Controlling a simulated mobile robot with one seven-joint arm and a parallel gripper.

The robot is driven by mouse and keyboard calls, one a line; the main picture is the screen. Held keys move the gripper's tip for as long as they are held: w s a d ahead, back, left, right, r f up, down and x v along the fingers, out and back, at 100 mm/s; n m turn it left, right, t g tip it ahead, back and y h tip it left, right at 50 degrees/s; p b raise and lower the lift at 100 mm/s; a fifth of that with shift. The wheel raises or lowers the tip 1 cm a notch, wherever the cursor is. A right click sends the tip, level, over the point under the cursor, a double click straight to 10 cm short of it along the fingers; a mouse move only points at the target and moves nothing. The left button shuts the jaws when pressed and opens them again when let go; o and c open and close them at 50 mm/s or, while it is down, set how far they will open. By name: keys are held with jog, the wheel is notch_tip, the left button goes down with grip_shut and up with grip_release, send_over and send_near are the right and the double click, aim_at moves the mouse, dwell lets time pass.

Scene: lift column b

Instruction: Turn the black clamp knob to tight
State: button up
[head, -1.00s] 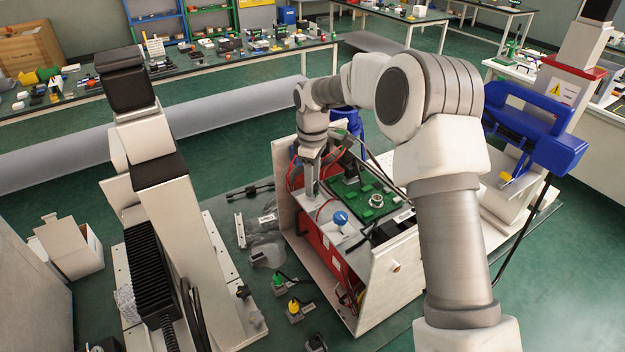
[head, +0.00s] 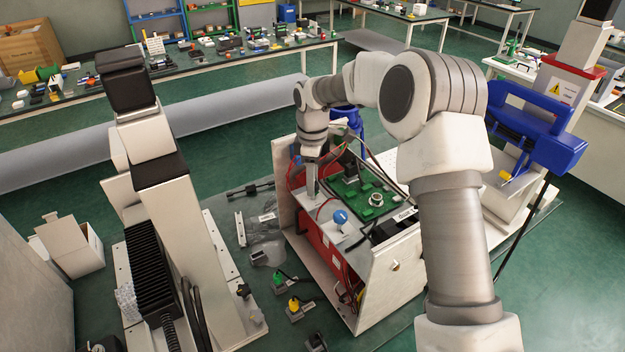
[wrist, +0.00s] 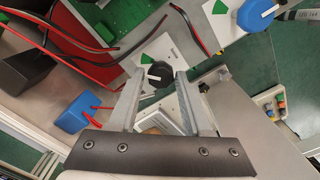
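The black clamp knob (wrist: 158,74) shows in the wrist view, round with a pale pointer mark, on a white plate with a green wedge (wrist: 145,59) beside it. My gripper (wrist: 159,75) is open, with one finger on each side of the knob. Narrow gaps seem to show between the knob and the fingers; I cannot tell whether either finger touches it. In the head view my gripper (head: 312,188) points down at the left end of the open machine box, and the black knob cannot be made out there.
A blue knob (head: 340,216) stands near the box's front edge; it also shows in the wrist view (wrist: 257,14). Red and black cables (wrist: 95,42) run close to the gripper. A green circuit board (head: 372,200) lies to its right. A blue block (wrist: 85,112) sits left in the wrist view.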

jog(key=o, duration=0.3)
notch_tip(320, 180, up, 17)
jog(key=shift+r, duration=0.2)
dwell(0.4)
